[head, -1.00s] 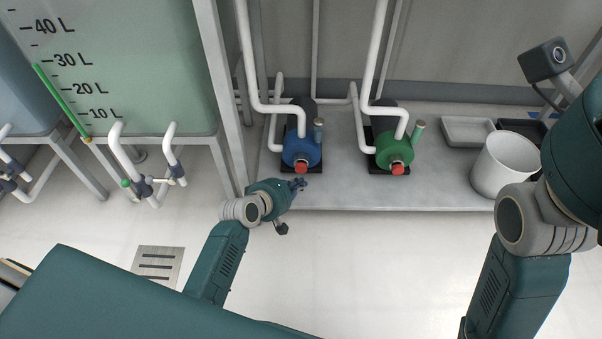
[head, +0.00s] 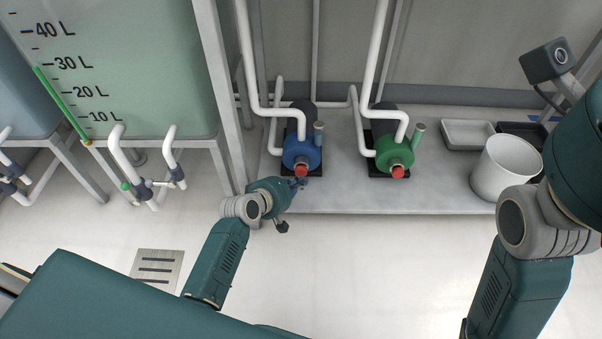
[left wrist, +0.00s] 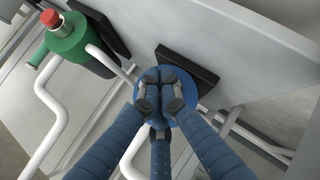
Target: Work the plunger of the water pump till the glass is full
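A blue pump (head: 301,153) with a red cap (head: 301,171) on its front end stands on the grey bench. My left gripper (head: 299,183) is just in front of that cap. In the left wrist view its fingers (left wrist: 160,85) are drawn together over the blue pump (left wrist: 182,104), and they hide the red cap; I see nothing held between them. A green pump (head: 395,153) with a red cap stands to the right. I see no drinking glass; a large tank (head: 130,70) with litre marks stands at the left. My right gripper is out of view.
White pipes (head: 375,60) run down to both pumps. A white bucket (head: 505,167) and two shallow trays, one light (head: 467,141) and one black, are at the bench's right. A metal frame post (head: 222,95) stands left of my left gripper. The floor in front is clear.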

